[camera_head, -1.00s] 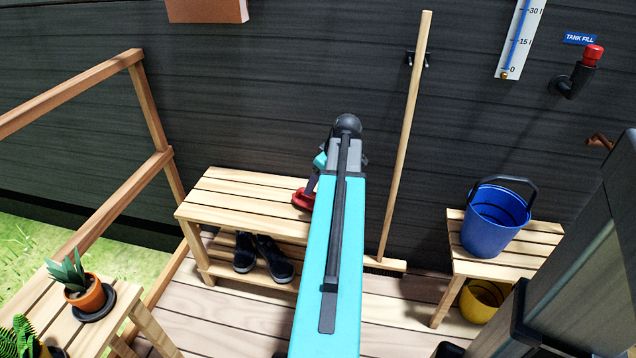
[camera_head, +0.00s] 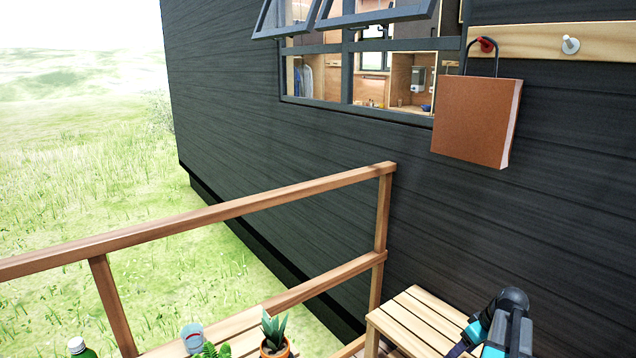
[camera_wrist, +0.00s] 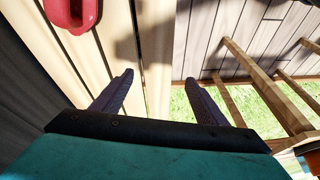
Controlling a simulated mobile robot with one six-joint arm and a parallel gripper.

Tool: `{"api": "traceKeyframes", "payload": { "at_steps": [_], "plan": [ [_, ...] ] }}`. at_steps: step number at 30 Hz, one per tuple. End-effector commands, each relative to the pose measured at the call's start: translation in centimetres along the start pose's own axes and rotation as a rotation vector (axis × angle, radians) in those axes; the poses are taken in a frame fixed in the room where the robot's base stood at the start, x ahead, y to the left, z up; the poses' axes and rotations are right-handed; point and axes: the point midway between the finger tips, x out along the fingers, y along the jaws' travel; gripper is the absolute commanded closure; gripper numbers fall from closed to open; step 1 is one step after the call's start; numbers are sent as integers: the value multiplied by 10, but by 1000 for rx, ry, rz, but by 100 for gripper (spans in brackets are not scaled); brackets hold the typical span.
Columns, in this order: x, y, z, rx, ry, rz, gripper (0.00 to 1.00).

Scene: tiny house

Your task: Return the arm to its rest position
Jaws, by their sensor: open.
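My gripper (camera_wrist: 160,95) shows in the wrist view with its two dark fingers spread apart and nothing between them. It hangs over the slatted wooden bench (camera_wrist: 158,60), beside a red object (camera_wrist: 72,10) at the top left of that view. In the head view my arm, teal and black, is at the bottom right, in front of the bench (camera_head: 415,318). The fingers are hidden there.
A wooden railing (camera_head: 230,208) runs along the deck's edge, with grass beyond. A potted plant (camera_head: 275,335), a glass (camera_head: 192,335) and a green bottle (camera_head: 80,348) stand at the bottom left.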

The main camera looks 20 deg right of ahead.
Motion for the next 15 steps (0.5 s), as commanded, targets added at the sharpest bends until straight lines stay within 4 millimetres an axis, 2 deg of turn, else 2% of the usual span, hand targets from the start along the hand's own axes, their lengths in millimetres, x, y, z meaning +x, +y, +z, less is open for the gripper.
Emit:
{"api": "traceKeyframes", "payload": {
  "at_steps": [1, 6, 15],
  "plan": [
    [9, -17, -10, -22, -13, -24, 33],
    [46, -68, -28, -89, -61, -94, 33],
    [105, -162, -39, -196, -163, -200, 33]
  ]
}}
